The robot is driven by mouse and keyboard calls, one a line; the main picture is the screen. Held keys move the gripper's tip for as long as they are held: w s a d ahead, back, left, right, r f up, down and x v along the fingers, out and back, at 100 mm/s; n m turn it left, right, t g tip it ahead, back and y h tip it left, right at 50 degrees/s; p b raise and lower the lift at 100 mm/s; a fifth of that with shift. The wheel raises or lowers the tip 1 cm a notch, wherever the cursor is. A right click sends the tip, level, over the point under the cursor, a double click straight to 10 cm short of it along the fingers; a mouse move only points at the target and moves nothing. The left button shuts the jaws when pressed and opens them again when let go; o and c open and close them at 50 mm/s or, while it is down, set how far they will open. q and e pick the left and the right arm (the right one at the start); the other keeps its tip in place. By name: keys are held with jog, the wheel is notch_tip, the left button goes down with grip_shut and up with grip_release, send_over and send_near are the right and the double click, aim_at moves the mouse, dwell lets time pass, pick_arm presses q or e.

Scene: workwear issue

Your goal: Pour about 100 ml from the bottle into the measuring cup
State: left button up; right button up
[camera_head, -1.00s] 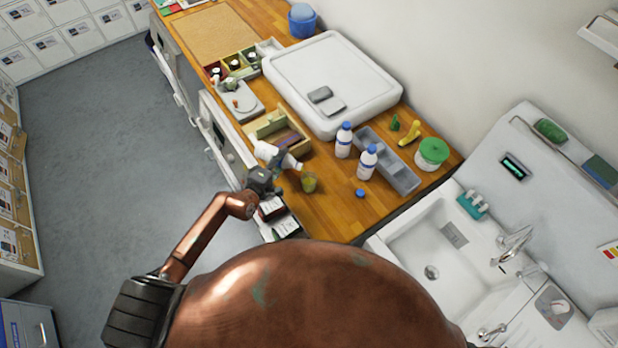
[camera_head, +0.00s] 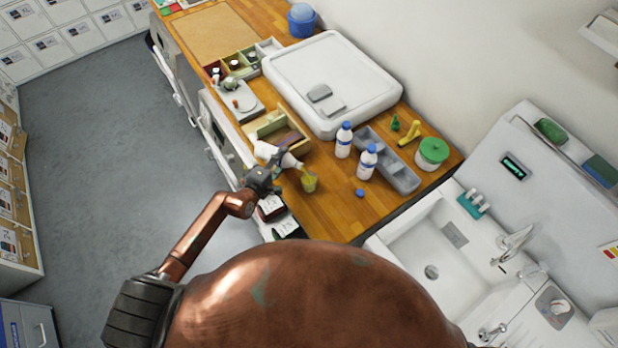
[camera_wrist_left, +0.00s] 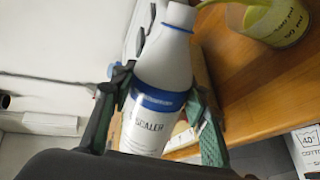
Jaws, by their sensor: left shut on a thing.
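My left gripper (camera_head: 272,177) is shut on a white bottle (camera_head: 268,151) with a blue band and a label partly reading "SCALER". In the left wrist view the gripper (camera_wrist_left: 160,88) has its fingers on both sides of the bottle (camera_wrist_left: 165,65). The bottle is uncapped and strongly tilted, its mouth towards the measuring cup (camera_head: 309,184). A thin yellowish streak runs from the mouth to the cup. The cup stands upright on the wooden counter and looks yellow-green; it also shows in the left wrist view (camera_wrist_left: 285,22). Its level cannot be read. My right gripper is out of view.
A blue cap (camera_head: 360,193) lies on the counter (camera_head: 330,215). Two white bottles with blue caps (camera_head: 343,142) (camera_head: 367,163) stand beside a grey divided tray (camera_head: 402,178). A wooden box (camera_head: 262,127) is behind the held bottle. A sink (camera_head: 425,235) is at the right.

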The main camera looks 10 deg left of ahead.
pick_arm(q)
jog(key=shift+w+a+f+n+b, duration=0.1)
jog(key=shift+f+n+b, duration=0.1)
jog(key=shift+n+b, duration=0.55)
jog(key=shift+a+r+n+h+b, duration=0.2)
jog(key=shift+r+n+h+b, duration=0.15)
jog(key=shift+r, duration=0.75)
jog(key=shift+d+r+n+h, duration=0.25)
jog(key=shift+r+n+h, duration=0.2)
jog(key=shift+r+n, duration=0.3)
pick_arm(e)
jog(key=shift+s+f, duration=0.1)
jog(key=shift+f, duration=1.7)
pick_arm(q)
jog(key=shift+f, duration=0.1)
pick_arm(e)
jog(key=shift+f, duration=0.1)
